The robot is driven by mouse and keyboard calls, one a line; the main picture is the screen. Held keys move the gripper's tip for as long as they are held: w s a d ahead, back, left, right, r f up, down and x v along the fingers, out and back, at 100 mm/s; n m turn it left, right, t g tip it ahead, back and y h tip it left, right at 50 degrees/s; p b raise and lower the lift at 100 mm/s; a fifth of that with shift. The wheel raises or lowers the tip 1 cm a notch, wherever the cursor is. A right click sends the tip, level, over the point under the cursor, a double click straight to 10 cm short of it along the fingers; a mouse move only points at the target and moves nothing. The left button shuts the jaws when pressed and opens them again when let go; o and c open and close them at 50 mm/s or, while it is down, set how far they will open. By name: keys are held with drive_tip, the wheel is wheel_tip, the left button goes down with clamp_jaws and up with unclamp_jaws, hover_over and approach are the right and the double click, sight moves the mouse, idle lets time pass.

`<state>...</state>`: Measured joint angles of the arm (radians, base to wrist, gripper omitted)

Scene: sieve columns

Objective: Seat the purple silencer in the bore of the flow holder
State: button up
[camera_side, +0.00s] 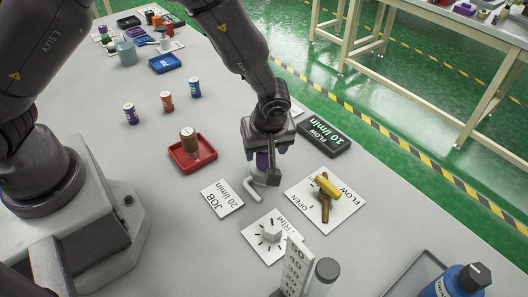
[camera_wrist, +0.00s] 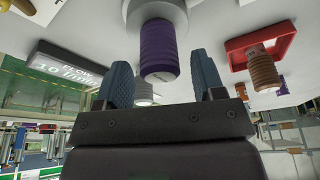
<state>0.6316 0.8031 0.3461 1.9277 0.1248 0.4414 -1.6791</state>
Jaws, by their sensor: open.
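The purple silencer (camera_wrist: 158,50) is a ribbed cylinder; it also shows in the side view (camera_side: 263,160), partly hidden by my gripper. Its far end meets the pale grey flow holder (camera_wrist: 155,12), which stands on the table with a bent tube at its foot in the side view (camera_side: 265,178). It looks in line with the holder, but how deep it sits in the bore I cannot tell. My gripper (camera_wrist: 163,82) is open, with one blue finger on each side of the silencer's near end; the fingers look apart from it. My gripper is above the holder in the side view (camera_side: 264,162).
A red tray (camera_side: 207,148) holds a brown ribbed silencer (camera_side: 189,142). A dark flow display (camera_side: 325,137) reads 10 l/min, and a JOB card (camera_side: 222,198) reads 20 l/min. A yellow valve handle (camera_side: 327,186) and a white dial (camera_side: 271,232) are close to the holder.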

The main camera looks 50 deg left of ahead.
drive_tip(key=v, duration=0.9)
drive_tip(key=s+a+r+m+h, duration=0.1)
drive_tip(key=s+a+r+m, duration=0.1)
drive_tip(key=r, duration=0.3)
drive_tip(key=s+a+r+m+t+h, duration=0.1)
drive_tip(key=s+a+r+m, duration=0.1)
drive_tip(key=r, duration=0.2)
drive_tip(key=s+a+r+m+h, duration=0.1)
drive_tip(key=s+a+r+m, duration=0.15)
drive_tip(key=r, duration=0.25)
drive_tip(key=s+a+r+m+t, duration=0.3)
drive_tip(key=s+r+m, duration=0.3)
drive_tip(key=s, duration=0.4)
drive_tip(key=shift+s+a+m, duration=0.35)
drive_tip(key=shift+a+m, duration=0.2)
drive_tip(key=shift+a, duration=0.1)
